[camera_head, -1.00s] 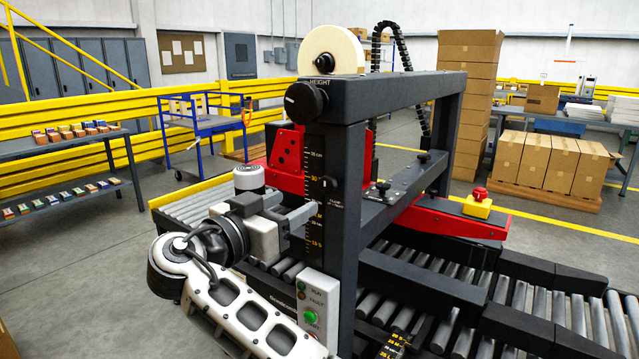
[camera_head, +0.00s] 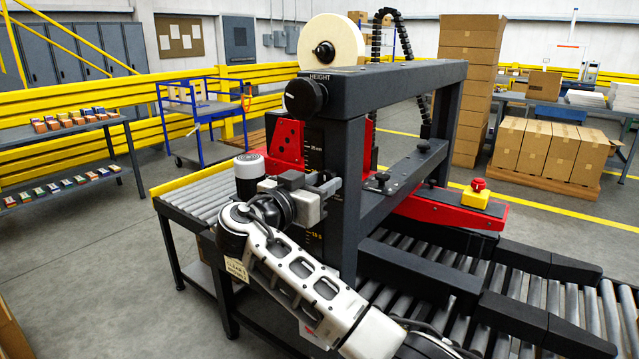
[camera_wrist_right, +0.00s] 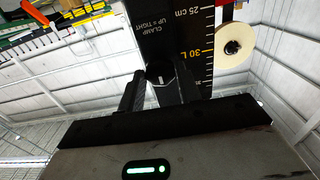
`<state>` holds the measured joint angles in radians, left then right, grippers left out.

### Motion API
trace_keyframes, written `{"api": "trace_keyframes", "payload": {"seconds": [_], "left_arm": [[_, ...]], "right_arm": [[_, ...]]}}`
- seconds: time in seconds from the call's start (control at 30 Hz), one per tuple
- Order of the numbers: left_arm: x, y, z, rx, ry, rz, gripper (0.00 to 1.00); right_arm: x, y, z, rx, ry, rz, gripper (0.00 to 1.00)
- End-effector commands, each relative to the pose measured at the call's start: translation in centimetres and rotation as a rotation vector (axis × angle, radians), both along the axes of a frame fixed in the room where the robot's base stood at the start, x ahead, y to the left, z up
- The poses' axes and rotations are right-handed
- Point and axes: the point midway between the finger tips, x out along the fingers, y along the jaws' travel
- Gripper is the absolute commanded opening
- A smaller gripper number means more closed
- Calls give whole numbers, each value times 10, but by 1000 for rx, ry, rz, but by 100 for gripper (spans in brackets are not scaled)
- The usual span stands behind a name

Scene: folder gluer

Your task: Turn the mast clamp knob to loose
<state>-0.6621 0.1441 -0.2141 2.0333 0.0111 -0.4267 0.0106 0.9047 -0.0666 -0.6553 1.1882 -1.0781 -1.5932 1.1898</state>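The mast clamp knob (camera_wrist_right: 159,73) is a small dark knob with a pale mark, on the black mast plate (camera_wrist_right: 178,22) beside an upside-down label "CLAMP UP = TIGHT". My right gripper (camera_wrist_right: 160,88) has one finger on each side of it in the right wrist view. The fingers look apart, and I cannot tell whether they touch the knob. In the head view my right gripper (camera_head: 332,184) is at the front of the mast, and it hides the knob. My left gripper is not in view.
The black height knob (camera_head: 305,96) sits above my gripper on the mast's crossbeam (camera_head: 400,85). A red arm with a yellow-based stop button (camera_head: 476,193) is to the right. Roller conveyors (camera_head: 196,189) run beneath. A blue cart (camera_head: 205,115) stands behind on open floor.

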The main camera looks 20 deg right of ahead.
Motion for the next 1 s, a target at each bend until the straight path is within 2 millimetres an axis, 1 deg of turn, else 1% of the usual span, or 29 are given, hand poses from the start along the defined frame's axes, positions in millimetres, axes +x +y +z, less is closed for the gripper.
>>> {"api": "trace_keyframes", "payload": {"seconds": [0.27,0.47,0.67,1.0], "left_arm": [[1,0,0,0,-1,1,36],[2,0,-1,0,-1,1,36],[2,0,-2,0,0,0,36],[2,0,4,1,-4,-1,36]], "right_arm": [[0,0,0,-4,6,-1,11],[-1,1,-1,-37,49,0,12],[-1,1,-1,-117,153,-1,12],[-1,1,0,-311,402,0,12]]}}
